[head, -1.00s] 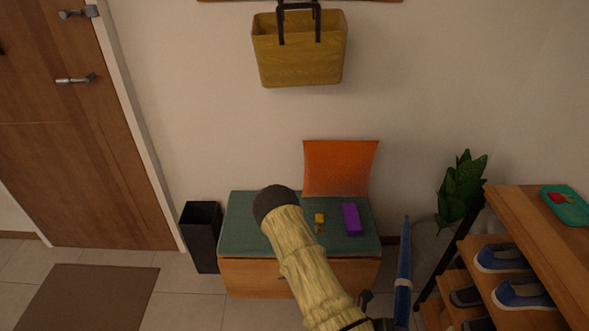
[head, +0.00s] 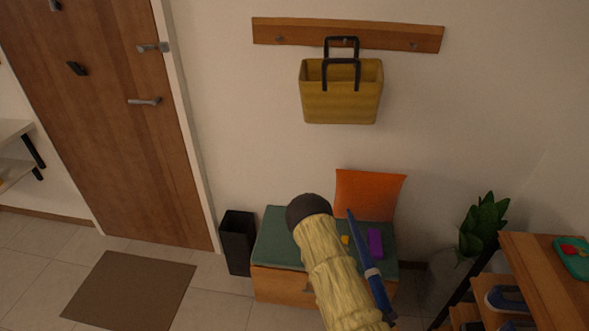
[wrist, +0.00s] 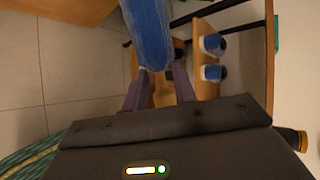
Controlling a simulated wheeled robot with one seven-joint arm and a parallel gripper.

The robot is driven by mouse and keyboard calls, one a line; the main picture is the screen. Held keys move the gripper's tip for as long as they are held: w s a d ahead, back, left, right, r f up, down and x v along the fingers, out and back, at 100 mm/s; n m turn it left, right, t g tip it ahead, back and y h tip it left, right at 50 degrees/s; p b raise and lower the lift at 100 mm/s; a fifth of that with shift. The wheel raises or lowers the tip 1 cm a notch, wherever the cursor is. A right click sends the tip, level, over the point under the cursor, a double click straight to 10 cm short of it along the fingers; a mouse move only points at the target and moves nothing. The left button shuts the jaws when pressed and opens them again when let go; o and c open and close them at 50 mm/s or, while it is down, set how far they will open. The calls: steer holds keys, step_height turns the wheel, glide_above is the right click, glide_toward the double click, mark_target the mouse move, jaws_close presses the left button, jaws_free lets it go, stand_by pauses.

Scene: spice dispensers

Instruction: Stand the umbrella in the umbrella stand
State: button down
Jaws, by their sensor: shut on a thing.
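The blue umbrella (head: 371,272) is folded and slim, and it tilts with its pointed top up and to the left. It passes in front of the bench in the head view, and its blue side fills the top of the wrist view (wrist: 150,38). My gripper (wrist: 160,88) is shut on the umbrella; my arm and the bottom edge hide the grip in the head view. The umbrella stand (head: 238,243) is a dark, open-topped square bin, upright on the floor left of the bench. The umbrella is apart from it, to its right.
A bench (head: 283,286) with an orange cushion (head: 368,194) and a purple box (head: 375,243) stands against the wall. A shoe rack (head: 545,262) and a plant (head: 483,225) are at the right. Floor is open around the brown mat (head: 135,290).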

steer(key=w+a+r+n+t+y+p, duration=0.2)
steer(key=w+a+r+n+y+p, duration=0.1)
steer(key=r+p, duration=0.5)
steer(key=w+a+r+n+t+y+p, duration=0.2)
steer(key=w+a+r+n+p, duration=0.3)
steer(key=r, duration=0.9)
steer(key=w+a+r+n+t+y+p, duration=0.2)
steer(key=w+a+r+n+y+p, duration=0.2)
steer(key=w+r+p, duration=0.6)
steer(key=a+r+y, duration=0.1)
steer(key=a, duration=0.1)
steer(key=shift+a+r+p, duration=0.35)
steer(key=shift+r+p, duration=0.05)
steer(key=shift+w+d, duration=0.1)
